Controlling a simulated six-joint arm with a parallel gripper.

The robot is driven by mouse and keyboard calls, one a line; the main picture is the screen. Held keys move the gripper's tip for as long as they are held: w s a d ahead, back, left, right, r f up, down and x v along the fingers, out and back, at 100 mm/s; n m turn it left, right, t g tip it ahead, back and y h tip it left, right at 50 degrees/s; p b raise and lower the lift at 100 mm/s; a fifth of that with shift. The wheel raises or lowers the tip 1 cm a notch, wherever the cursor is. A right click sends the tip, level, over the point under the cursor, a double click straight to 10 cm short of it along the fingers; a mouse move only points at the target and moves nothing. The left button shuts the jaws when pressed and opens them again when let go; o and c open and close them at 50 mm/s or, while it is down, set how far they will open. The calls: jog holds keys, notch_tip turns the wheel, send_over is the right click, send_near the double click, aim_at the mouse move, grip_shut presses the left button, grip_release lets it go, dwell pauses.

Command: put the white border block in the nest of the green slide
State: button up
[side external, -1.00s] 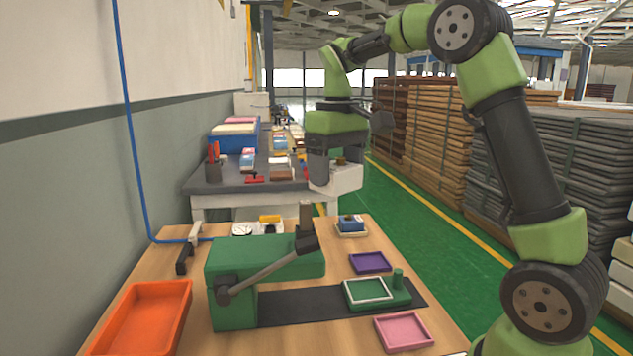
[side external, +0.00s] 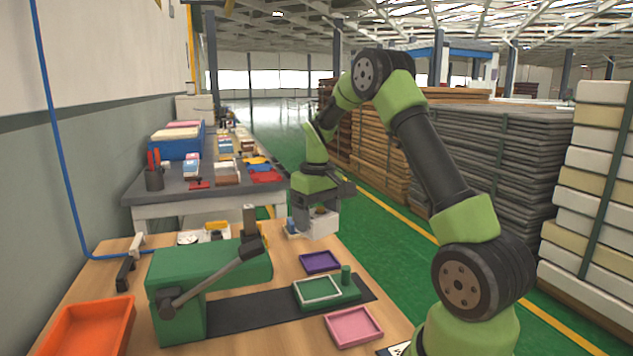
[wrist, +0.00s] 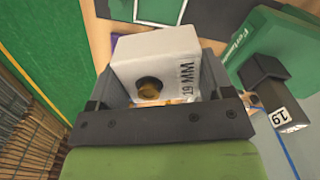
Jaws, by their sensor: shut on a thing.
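My gripper (side external: 314,218) is shut on the white border block (side external: 322,226), above the far right end of the near bench. In the wrist view the block (wrist: 165,58) sits between the grey fingers; it has a round hole with brown inside and the marking "19 MM". The green slide (side external: 345,293) lies on a dark track nearer the camera, with a white-rimmed rectangular nest (side external: 318,289) and a small green post. The block is held up, apart from the slide. The slide shows partly at the top of the wrist view (wrist: 184,14).
A green press with a dark lever (side external: 205,275) stands left of the slide. A purple tray (side external: 320,262) lies behind the slide, a pink tray (side external: 354,327) in front. A blue piece (side external: 292,226) is partly hidden by my gripper. An orange tray (side external: 95,330) is front left.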

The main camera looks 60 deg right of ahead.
aim_at(317, 234)
notch_tip(317, 234, down, 13)
jog(key=shift+f, duration=0.2)
dwell(0.5)
jog(key=shift+f, duration=0.25)
dwell(0.3)
jog(key=o, duration=1)
jog(key=shift+o, duration=0.2)
notch_tip(317, 234, up, 10)
jog(key=shift+w+f, duration=0.1)
jog(key=shift+f, duration=0.05)
jog(key=a+r+t, duration=0.2)
jog(key=a+r, duration=0.6)
jog(key=r, duration=0.1)
jog(key=s+a+r+t+y, duration=0.1)
jog(key=s+a+r+t, duration=0.1)
jog(key=s+a+r, duration=0.2)
jog(key=s+a+r+t+y, duration=0.1)
jog(key=s+a+r+t, duration=0.2)
jog(key=s+a, duration=0.7)
jog(key=shift+s+a+r+n, duration=0.2)
jog(key=shift+a+r+n, duration=0.1)
jog(key=shift+a+r, duration=0.5)
